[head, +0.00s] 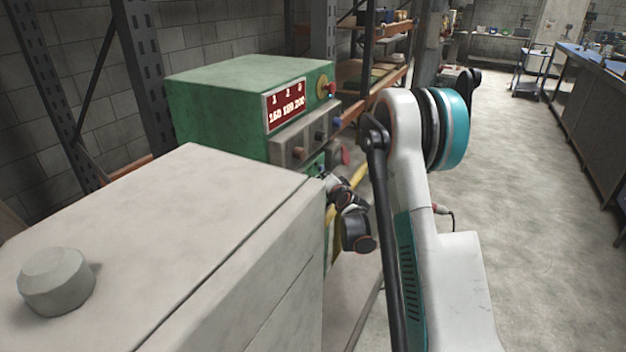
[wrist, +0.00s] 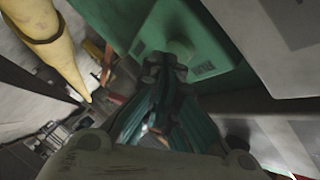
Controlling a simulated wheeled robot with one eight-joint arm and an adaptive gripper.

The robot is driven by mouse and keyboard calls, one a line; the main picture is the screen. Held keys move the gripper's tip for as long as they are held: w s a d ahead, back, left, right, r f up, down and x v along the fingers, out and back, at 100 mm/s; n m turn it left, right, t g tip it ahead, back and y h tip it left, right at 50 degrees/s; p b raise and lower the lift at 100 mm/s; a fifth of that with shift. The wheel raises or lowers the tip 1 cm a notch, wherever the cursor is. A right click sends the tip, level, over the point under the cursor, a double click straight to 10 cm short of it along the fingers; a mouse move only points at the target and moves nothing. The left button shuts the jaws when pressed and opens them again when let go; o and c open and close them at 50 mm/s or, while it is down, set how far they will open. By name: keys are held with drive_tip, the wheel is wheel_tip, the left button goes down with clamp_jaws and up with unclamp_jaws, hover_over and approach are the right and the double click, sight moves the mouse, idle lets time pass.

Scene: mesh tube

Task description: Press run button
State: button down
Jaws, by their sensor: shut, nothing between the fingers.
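In the head view, the green control box (head: 235,95) carries a red-lit display (head: 286,106) with numbers.
A pale cabinet (head: 150,235) with a round knob (head: 57,280) fills the near left. Several small knobs sit on a grey strip (head: 305,140) under the display, and a red knob (head: 331,89) at its right. A yellow part (wrist: 50,35) is near my gripper. Open floor (head: 540,220) lies right.

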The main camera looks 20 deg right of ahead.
drive_tip(key=shift+w, duration=0.1)
idle(0.6)
drive_tip(key=shift+w+a, duration=0.25)
idle(0.3)
drive_tip(key=shift+s+d, duration=0.25)
drive_tip(key=shift+s, duration=0.1)
drive_tip(key=s+d, duration=0.3)
drive_tip(key=s, duration=0.1)
drive_tip(key=shift+s+d, duration=0.35)
idle(0.3)
idle(0.7)
